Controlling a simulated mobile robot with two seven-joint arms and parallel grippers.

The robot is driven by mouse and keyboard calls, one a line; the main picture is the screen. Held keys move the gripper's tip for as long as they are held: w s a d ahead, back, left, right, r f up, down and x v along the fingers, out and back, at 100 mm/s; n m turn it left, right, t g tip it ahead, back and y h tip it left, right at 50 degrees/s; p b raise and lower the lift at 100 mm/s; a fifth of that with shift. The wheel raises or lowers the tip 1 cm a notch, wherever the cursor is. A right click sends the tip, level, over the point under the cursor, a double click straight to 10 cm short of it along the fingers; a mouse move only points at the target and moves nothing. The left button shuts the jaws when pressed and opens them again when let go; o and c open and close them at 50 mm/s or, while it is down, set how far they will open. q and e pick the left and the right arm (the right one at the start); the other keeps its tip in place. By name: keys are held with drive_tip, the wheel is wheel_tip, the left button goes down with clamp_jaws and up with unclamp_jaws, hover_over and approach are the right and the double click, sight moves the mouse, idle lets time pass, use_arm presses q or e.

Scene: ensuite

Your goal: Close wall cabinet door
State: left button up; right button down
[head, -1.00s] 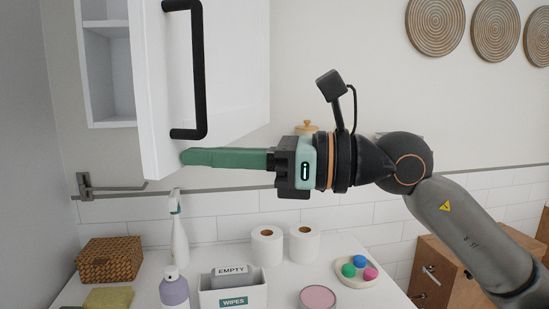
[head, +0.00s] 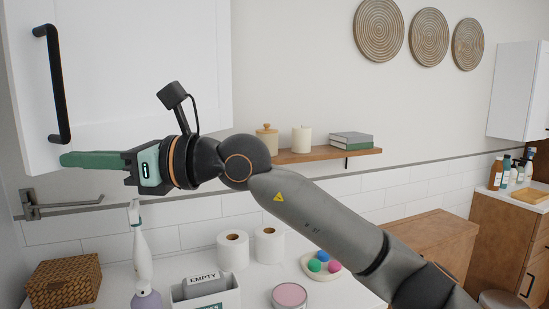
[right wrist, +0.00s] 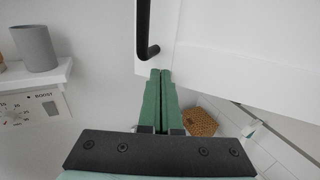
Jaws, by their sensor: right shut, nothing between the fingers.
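The white wall cabinet door (head: 140,70) fills the upper left of the head view, with a black bar handle (head: 56,85) near its left edge. The cabinet's inside does not show; I cannot tell whether a gap is left behind the door. My right gripper (head: 64,160) is shut and empty, its green fingers pointing left along the door's lower edge, just below the handle. In the right wrist view the shut fingertips (right wrist: 160,72) are at the door's lower corner (right wrist: 185,62), by the handle's end; contact is unclear. My left gripper is not in view.
A metal wall rail (head: 65,205) sits below the door. A wooden shelf (head: 330,155) is to the right.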

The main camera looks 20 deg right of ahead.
drive_tip(key=w+a+m+t+h, duration=0.3)
drive_tip(key=w+a+t, duration=0.3)
drive_tip(key=w+a, duration=0.5)
drive_tip(key=shift+w+m+p, duration=0.2)
drive_tip(key=shift+m+p, duration=0.1)
drive_tip(key=shift+m, duration=0.4)
drive_tip(key=shift+d, duration=0.15)
